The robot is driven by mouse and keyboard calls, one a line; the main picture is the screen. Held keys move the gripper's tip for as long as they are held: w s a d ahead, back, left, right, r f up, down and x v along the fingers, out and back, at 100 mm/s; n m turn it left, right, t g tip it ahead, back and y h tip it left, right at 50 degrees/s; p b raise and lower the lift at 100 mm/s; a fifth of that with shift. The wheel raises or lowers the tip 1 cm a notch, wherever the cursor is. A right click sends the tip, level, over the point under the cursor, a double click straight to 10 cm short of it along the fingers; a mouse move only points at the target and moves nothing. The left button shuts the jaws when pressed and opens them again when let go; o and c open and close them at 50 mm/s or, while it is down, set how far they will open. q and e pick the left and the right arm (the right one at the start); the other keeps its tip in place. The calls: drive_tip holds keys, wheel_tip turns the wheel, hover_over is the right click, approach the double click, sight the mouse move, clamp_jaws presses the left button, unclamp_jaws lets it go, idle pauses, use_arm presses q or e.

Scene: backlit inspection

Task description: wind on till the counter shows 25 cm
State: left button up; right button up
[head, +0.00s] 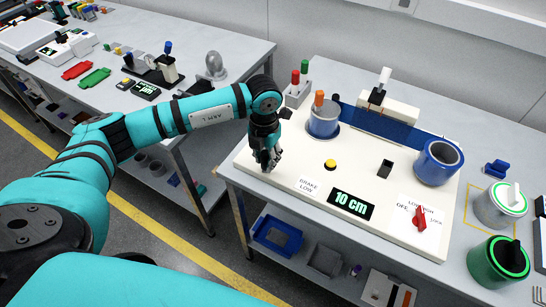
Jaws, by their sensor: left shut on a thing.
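A cream winding unit (280,180) stands on the near table. Its black counter (351,203) reads 10 cm in green. A blue reel with an orange handle (319,98) sits at the left, and another blue reel (438,163) at the right, with a blue web (378,127) between them. A red switch (420,218) is at the front right, among small labels. My left gripper (266,162) points down at the unit's left end, beside the BRAKE LOW label (308,188). It is shut on a small control that its fingers hide, seemingly the brake knob. My right gripper is out of view.
A yellow button (330,164) and a black slot piece (385,168) are on the unit's top. Grey and green canisters (498,262) stand at the right. A stand with red and green knobs (298,92) is behind my left gripper.

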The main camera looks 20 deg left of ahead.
use_arm(q)
drive_tip(key=shift+s+a, duration=0.15)
drive_tip(key=shift+a, duration=0.45)
drive_tip(key=shift+a+b, duration=0.3)
drive_tip(key=shift+a, duration=1.35)
